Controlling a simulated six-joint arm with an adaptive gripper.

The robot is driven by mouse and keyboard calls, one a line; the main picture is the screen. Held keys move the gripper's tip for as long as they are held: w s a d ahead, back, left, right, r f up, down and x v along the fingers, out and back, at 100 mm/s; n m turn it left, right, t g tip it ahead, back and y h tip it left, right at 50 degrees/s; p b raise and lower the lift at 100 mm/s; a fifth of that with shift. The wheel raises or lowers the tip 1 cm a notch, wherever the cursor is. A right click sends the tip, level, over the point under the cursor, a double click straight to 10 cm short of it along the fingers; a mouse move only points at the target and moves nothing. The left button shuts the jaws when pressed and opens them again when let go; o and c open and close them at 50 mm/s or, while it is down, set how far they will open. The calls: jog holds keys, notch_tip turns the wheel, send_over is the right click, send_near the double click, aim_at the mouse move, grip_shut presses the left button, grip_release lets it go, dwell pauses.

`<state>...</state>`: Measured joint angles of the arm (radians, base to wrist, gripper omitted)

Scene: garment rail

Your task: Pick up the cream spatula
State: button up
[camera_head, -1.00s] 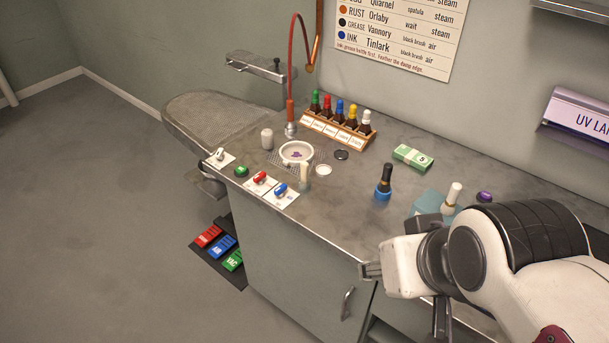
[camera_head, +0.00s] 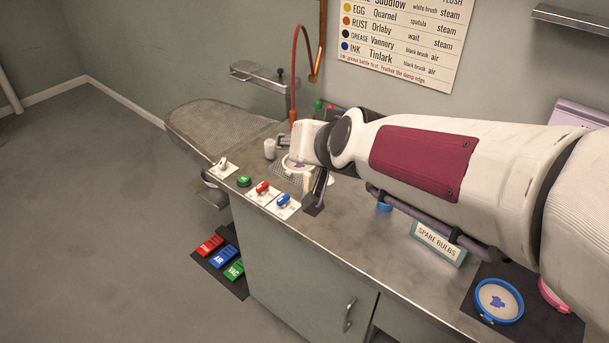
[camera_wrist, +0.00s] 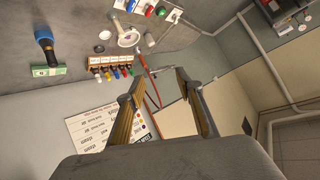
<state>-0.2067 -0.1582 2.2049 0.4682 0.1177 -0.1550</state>
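A slim cream upright piece (camera_head: 307,183), which looks like the cream spatula, stands near the front of the counter beside the white dish. In the wrist view a small pale upright piece (camera_wrist: 150,40) stands beside the white dish (camera_wrist: 128,39). I cannot tell whether the fingers touch anything.
Red (camera_head: 262,188) and blue (camera_head: 283,201) switches sit along the front edge. A red hose (camera_head: 295,70) rises behind. A spare-bulbs box (camera_head: 437,243) stands right.

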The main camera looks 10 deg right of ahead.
jog(key=w+a+f+m+t+h, duration=0.2)
jog(key=w+a+t, duration=0.1)
jog(key=w, duration=0.9)
jog(key=m+h, duration=0.5)
jog(key=h, duration=0.4)
send_over(305, 181)
jog(key=a, duration=0.6)
notch_tip(305, 181, down, 15)
jog(key=s+f+h, duration=0.1)
jog(key=f, duration=0.1)
jog(key=s+f+h, duration=0.2)
jog(key=f, duration=0.1)
jog(key=s+d+f+m+g+h, duration=0.1)
jog(key=s+f, duration=0.1)
jog(key=f, duration=0.1)
jog(key=shift+f+h, duration=0.15)
jog(key=shift+h, duration=0.25)
jog(key=shift+d, duration=0.1)
jog(key=shift+x, duration=1.25)
jog(key=shift+x, duration=2.65)
